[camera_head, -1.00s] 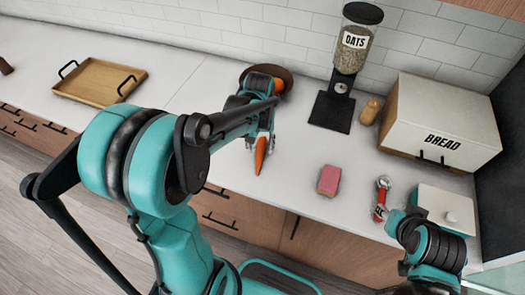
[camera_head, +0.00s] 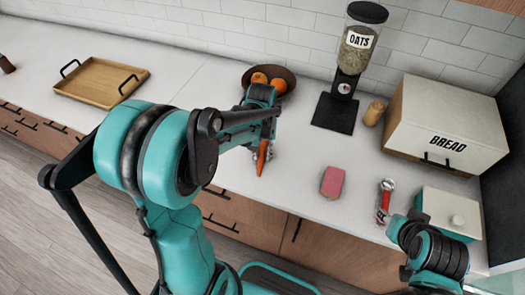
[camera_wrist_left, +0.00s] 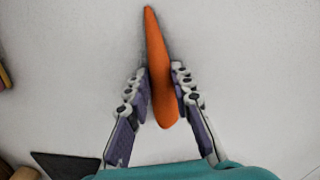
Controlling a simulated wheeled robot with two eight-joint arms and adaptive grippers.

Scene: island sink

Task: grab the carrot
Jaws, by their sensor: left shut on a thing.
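The orange carrot (camera_head: 262,158) is at the middle of the white counter, below the fruit bowl in the head view. My left gripper (camera_head: 261,150) is around it, and my forearm covers part of the view there. In the left wrist view the carrot (camera_wrist_left: 158,60) lies between the two fingers of my left gripper (camera_wrist_left: 160,84), thin end pointing away. The fingers are closed against its thicker part. I cannot tell whether the carrot touches the counter. My right gripper (camera_head: 391,224) is at the right front edge of the counter, mostly hidden by its own arm.
A brown bowl (camera_head: 289,75) with orange fruit stands behind the left gripper. An oats dispenser (camera_head: 357,50), a bread box (camera_head: 446,118) and a small wooden bottle (camera_head: 373,113) stand behind. A pink sponge (camera_head: 332,182) and a red tool (camera_head: 384,200) lie right. A wooden tray (camera_head: 100,82) is left.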

